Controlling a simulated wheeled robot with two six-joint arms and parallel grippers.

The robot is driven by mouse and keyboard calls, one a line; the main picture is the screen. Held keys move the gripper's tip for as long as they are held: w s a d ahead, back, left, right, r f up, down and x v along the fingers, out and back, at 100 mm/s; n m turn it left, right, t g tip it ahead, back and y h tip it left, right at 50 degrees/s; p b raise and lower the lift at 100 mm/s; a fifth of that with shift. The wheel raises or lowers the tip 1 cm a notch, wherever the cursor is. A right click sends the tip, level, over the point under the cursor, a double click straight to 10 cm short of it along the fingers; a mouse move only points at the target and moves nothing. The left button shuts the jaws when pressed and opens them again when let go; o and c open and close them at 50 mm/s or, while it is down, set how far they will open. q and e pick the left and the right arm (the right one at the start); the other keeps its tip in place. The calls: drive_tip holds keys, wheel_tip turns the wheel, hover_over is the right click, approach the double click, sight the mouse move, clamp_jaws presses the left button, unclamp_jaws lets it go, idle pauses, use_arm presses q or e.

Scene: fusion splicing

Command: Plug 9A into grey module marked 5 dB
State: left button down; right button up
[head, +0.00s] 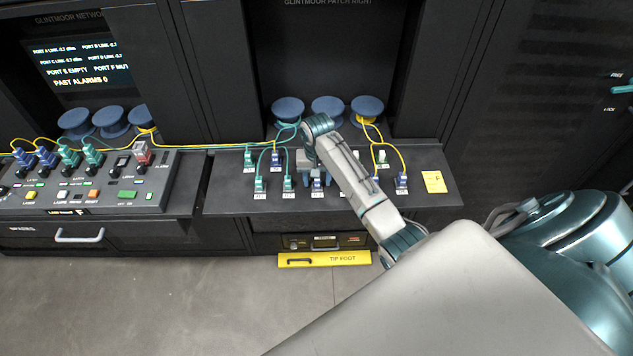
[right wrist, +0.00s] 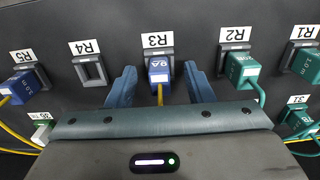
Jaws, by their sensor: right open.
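Plug 9A is a blue plug (right wrist: 159,70) with a yellow cable, seated in the socket labelled R3; it also shows as the blue plug in the head view (head: 317,184). My right gripper (right wrist: 161,78) is open, with one finger on each side of the plug and a visible gap on both sides. In the head view my right gripper (head: 318,172) is over the front row of the right-hand bench. I cannot read a 5 dB marking anywhere, so I cannot pick out that grey module. My left gripper is out of view.
R4 (right wrist: 92,71) beside the plug is an empty socket. R5 holds a blue plug (right wrist: 25,82); R2 holds a teal plug (right wrist: 241,70). Yellow and teal cables cross both benches.

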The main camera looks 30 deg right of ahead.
idle(0.4)
clamp_jaws()
drive_tip(key=shift+r, duration=3)
drive_tip(key=shift+w, duration=0.1)
